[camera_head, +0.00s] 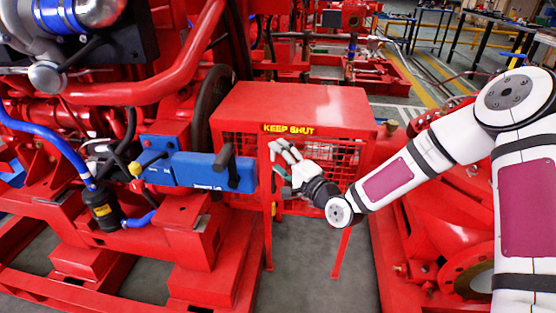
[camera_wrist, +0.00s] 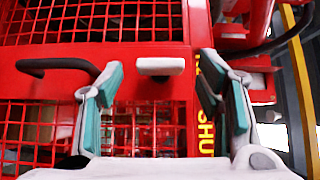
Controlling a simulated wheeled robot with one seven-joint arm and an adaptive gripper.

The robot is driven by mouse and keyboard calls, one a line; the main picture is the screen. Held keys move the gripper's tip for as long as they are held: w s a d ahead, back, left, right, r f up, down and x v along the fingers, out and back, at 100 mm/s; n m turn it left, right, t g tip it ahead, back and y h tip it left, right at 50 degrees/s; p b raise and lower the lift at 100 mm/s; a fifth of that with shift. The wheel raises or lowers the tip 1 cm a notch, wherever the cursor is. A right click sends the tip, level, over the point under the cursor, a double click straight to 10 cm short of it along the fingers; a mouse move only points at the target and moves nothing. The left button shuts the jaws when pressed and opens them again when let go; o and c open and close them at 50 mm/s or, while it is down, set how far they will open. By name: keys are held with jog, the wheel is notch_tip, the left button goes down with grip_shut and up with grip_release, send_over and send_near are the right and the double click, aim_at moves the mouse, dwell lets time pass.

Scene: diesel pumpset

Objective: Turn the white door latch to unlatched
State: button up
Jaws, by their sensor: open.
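The white door latch (camera_wrist: 160,66) is a short, pale bar on the red front of the cage door, in the middle of the wrist view. My gripper (camera_wrist: 160,76) is open, with one teal-padded finger on each side of the latch and a gap visible at both of its ends. I cannot tell how far the fingertips are from it in depth. In the head view my gripper (camera_head: 277,157) is at the front of the red cage box (camera_head: 320,102), just under its yellow KEEP SHUT label. There the latch cannot be told apart from the white fingers.
A black handle (camera_wrist: 57,67) sticks out beside the latch, near one finger. Red wire mesh (camera_wrist: 90,22) flanks the latch strip. In the head view, a blue box (camera_head: 195,170) stands left of my gripper. Open grey floor (camera_head: 305,270) lies below the cage.

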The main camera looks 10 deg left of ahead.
jog(key=shift+w+a, duration=0.4)
jog(key=c, duration=1.2)
jog(key=shift+o, duration=0.2)
